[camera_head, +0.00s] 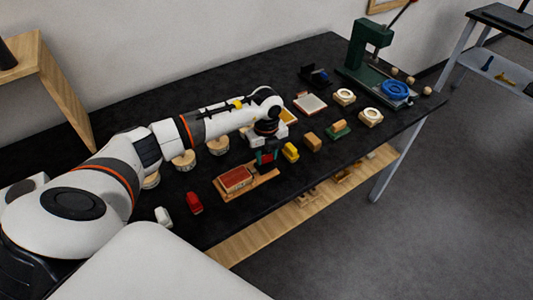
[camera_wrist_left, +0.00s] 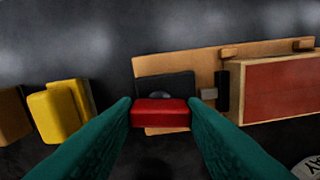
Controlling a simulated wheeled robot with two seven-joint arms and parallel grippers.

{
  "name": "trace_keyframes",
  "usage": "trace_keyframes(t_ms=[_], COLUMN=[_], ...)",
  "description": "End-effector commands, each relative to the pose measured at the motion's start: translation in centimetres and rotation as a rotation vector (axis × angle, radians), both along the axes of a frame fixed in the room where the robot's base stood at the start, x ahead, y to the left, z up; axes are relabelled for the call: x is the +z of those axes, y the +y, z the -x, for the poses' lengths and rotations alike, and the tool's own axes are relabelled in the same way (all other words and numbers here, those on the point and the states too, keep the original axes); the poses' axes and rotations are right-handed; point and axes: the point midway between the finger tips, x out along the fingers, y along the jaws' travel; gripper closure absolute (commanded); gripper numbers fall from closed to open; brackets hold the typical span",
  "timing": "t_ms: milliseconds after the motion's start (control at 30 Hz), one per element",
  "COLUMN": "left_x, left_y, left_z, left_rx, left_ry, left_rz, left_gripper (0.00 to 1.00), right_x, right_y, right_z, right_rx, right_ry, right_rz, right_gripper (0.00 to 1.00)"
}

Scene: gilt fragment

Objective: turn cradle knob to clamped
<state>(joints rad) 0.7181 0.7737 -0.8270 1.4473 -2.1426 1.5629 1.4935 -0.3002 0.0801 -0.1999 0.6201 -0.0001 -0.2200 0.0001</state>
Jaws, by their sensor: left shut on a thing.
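The cradle is a light wooden board (camera_head: 262,184) that bears a wooden block with a red top (camera_head: 236,178). It also shows in the left wrist view as a board (camera_wrist_left: 190,62) with the red-topped block (camera_wrist_left: 285,88) on the right. A red bar-shaped knob (camera_wrist_left: 160,113) stands before a dark plate at the board's left end. My left gripper (camera_head: 266,160) is over the end of the board. Its green fingers (camera_wrist_left: 161,116) are shut on the red knob, one on each side. The knob's marks are not readable. My right gripper is not in view.
A yellow block (camera_head: 291,152) and a tan block (camera_head: 312,142) stand close to my left gripper. A red piece (camera_head: 194,203) and a white piece (camera_head: 164,217) lie near the front edge. A green press (camera_head: 360,50) stands at the far end of the black table.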

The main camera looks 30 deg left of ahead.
Motion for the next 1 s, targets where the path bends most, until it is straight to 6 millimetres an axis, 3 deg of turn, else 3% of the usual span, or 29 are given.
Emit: trace_keyframes(t_ms=[333, 833, 867, 1000], left_x=[0.16, 0.17, 0.17, 0.13], left_y=[0.07, 0.09, 0.09, 0.06], left_z=[-0.11, -0.14, -0.14, -0.11], left_rx=[0.123, 0.138, 0.138, 0.137], left_ry=[-0.004, -0.005, -0.005, -0.004], left_rz=[0.000, -0.001, -0.001, 0.000], left_gripper=[0.85, 0.85, 0.59, 0.40], right_x=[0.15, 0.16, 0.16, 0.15], right_y=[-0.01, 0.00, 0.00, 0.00], right_z=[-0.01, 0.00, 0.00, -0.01], right_rx=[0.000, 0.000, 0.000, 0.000], right_ry=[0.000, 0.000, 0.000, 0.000], right_rz=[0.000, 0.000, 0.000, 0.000], right_gripper=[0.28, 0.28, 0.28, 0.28])
